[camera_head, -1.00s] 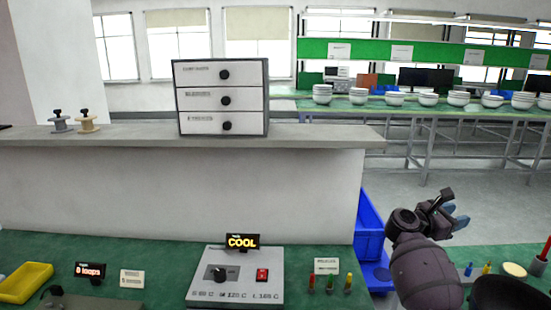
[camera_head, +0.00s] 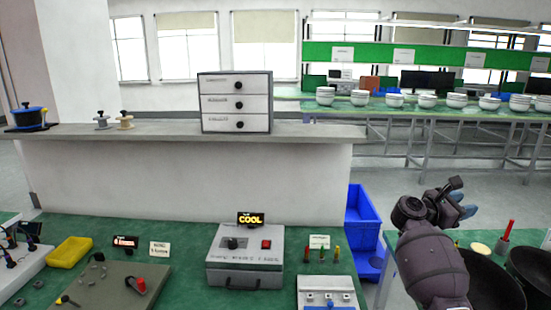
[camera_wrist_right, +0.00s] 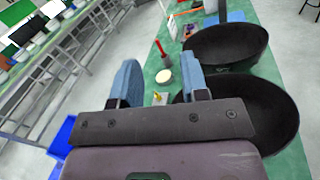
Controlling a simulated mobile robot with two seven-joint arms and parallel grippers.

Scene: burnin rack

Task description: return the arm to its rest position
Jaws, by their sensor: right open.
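My right gripper (camera_head: 462,200) is at the right of the head view, raised at the near end of the green side table. Its blue fingers (camera_wrist_right: 162,85) stand apart in the right wrist view, with nothing held between them. Beyond the fingers, the wrist view shows a cream disc (camera_wrist_right: 164,76) and a red-handled tool (camera_wrist_right: 160,47) on the table. The right forearm hides part of that table in the head view. My left gripper does not show.
Two black bowls (camera_wrist_right: 226,45) sit close to the right gripper. Blue bins (camera_head: 362,214) stand between the tables. The front bench holds a COOL-labelled control box (camera_head: 245,256), a yellow tray (camera_head: 69,252) and a board (camera_head: 105,285). A drawer cabinet (camera_head: 236,103) stands on the ledge.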

